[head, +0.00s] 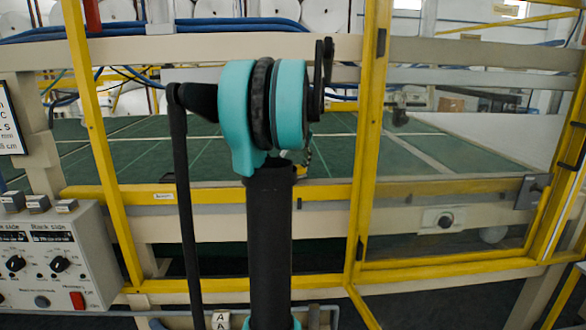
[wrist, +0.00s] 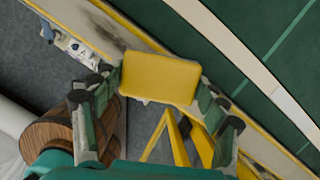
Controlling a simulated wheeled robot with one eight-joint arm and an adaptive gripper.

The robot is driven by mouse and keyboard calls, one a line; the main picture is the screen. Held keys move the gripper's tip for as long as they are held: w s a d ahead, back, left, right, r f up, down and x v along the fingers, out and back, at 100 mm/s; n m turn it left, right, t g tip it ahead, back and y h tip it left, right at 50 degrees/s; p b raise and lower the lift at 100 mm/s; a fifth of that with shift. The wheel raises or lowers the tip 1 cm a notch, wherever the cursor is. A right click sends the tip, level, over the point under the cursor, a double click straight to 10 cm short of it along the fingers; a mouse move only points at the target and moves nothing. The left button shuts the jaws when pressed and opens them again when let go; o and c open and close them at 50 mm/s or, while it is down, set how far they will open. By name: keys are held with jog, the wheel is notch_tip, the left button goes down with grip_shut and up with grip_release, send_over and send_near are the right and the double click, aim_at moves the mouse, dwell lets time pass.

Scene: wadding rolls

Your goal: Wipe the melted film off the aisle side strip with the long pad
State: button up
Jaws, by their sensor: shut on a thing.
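In the wrist view, my gripper (wrist: 161,84) is shut on a yellow block-shaped pad (wrist: 160,76), with a finger at each of its short ends. The pad lies over a beige strip (wrist: 132,38) that runs diagonally along the edge of a green bed. I cannot tell whether the pad touches the strip. A dark smear (wrist: 100,24) marks the strip up and left of the pad. The pad hides part of the strip. In the head view, my arm covers the middle, and the gripper and pad cannot be made out.
A yellow-framed clear guard panel (head: 455,185) stands at right in the head view. A control box (head: 55,265) with knobs is at lower left. The green bed (head: 150,140) lies behind the yellow rail (head: 225,196). In the wrist view, a wooden cylinder (wrist: 58,133) is close at lower left.

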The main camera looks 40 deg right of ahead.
jog(key=shift+f, duration=1)
dwell(0.4)
jog(key=shift+a, duration=0.1)
jog(key=shift+w+a+r, duration=0.1)
jog(key=shift+w+a, duration=0.35)
jog(key=shift+a, duration=0.25)
jog(key=shift+w+a+r, duration=0.1)
jog(key=shift+w+a, duration=0.3)
jog(key=shift+a, duration=0.25)
jog(key=shift+w+a+f, duration=0.1)
jog(key=shift+w+a, duration=0.35)
jog(key=shift+a, duration=0.3)
jog(key=shift+w+a+f, duration=0.1)
jog(key=shift+w+a, duration=0.35)
jog(key=shift+a, duration=0.25)
jog(key=shift+w+a, duration=0.6)
jog(key=shift+a, duration=0.35)
jog(key=shift+w+a, duration=0.55)
jog(key=shift+a, duration=0.4)
jog(key=shift+w+a, duration=0.6)
jog(key=shift+a, duration=0.35)
jog(key=shift+d, duration=0.1)
